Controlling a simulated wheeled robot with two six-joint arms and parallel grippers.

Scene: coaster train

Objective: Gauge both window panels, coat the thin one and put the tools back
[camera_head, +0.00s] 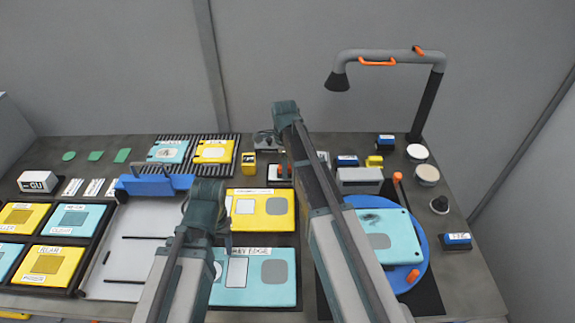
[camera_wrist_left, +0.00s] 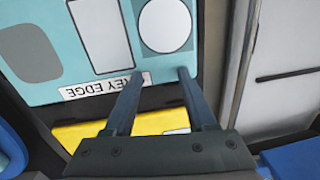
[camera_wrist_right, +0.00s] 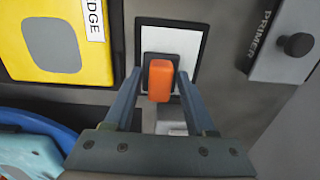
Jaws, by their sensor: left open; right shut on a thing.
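A light-blue panel (camera_head: 395,238) with a dark smudge lies on the round blue disc (camera_head: 424,262) at right. A light-blue board (camera_head: 285,295) and a yellow board (camera_head: 262,222) with cut-out shapes lie at centre. My left gripper is open and empty above the light-blue board's "KEY EDGE" label, its fingertips apart in the left wrist view (camera_wrist_left: 160,78). My right gripper (camera_wrist_right: 158,85) is shut on an orange-topped tool (camera_wrist_right: 160,80) over a dark-framed white square (camera_wrist_right: 186,42). Whether the tool touches the square I cannot tell. My right arm partly hides the disc and panel in the head view.
A grey "PRIMER" box (camera_wrist_right: 280,45) with a black knob is beside the square. A dark rack (camera_head: 232,168) holds two small panels behind. A blue-handled white tray (camera_head: 130,245) and yellow and blue tiles (camera_head: 60,262) fill the left. A lamp (camera_head: 395,58) arches over the right.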

